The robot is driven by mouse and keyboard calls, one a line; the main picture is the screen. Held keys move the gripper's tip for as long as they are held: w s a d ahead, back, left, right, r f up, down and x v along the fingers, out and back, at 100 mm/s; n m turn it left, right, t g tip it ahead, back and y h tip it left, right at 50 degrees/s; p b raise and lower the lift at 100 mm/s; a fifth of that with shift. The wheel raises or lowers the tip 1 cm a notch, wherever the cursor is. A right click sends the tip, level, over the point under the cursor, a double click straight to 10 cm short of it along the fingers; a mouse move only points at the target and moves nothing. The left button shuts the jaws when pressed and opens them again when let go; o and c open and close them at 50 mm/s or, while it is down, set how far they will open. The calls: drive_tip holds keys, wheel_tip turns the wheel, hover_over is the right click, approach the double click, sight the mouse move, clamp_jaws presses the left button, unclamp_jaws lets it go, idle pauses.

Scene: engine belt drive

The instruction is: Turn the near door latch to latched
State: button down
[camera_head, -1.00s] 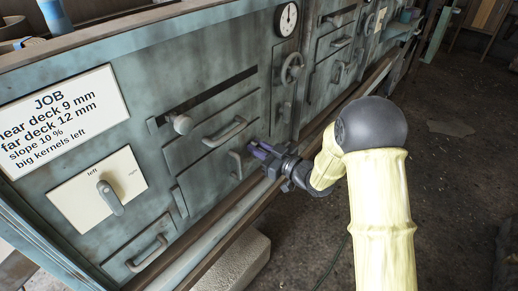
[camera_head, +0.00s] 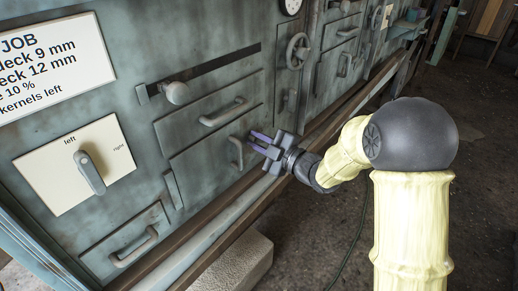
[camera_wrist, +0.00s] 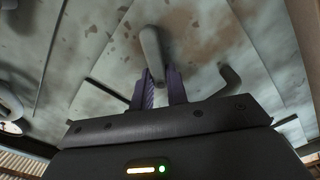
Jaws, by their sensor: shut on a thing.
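The near door latch, a grey rounded lever (camera_wrist: 151,48), shows in the wrist view on the worn grey-green door. Its lower end reaches between the two purple fingers of my gripper (camera_wrist: 161,86), which is shut on it. In the head view my gripper (camera_head: 256,142) is at the lower door panel (camera_head: 205,163), just right of a bent grey handle (camera_head: 237,153). A bent handle (camera_wrist: 231,80) also shows right of the fingers in the wrist view. The lever's held end is partly hidden by the fingers, and the head view does not show its angle clearly.
A left/right selector lever (camera_head: 89,172) sits on a cream plate at the left. A slider knob (camera_head: 177,92), a drawer handle (camera_head: 222,112) and a handwheel (camera_head: 298,50) stick out nearby. A rail (camera_head: 225,222) runs below the doors; a concrete block (camera_head: 236,262) stands under it.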

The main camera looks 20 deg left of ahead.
drive_tip(key=shift+s+a+f+n+b, duration=0.1)
drive_tip(key=shift+f+n+b, duration=0.15)
drive_tip(key=shift+n+b, duration=1)
drive_tip(key=shift+s+d+f+n+b, duration=0.1)
drive_tip(key=shift+f+n+b, duration=0.1)
drive_tip(key=shift+n+b, duration=1)
drive_tip(key=shift+a+f+n+b, duration=0.1)
drive_tip(key=shift+f+n+b, duration=0.15)
drive_tip(key=shift+n+b, duration=1)
drive_tip(key=shift+m+b, duration=0.3)
drive_tip(key=shift+b, duration=0.05)
drive_tip(key=c, duration=1.4)
unclamp_jaws()
drive_tip(key=shift+r, duration=0.1)
drive_tip(key=p+v, duration=0.5)
drive_tip(key=v, duration=1.2)
drive_tip(key=shift+s+d, duration=0.1)
drive_tip(key=shift+d, duration=0.15)
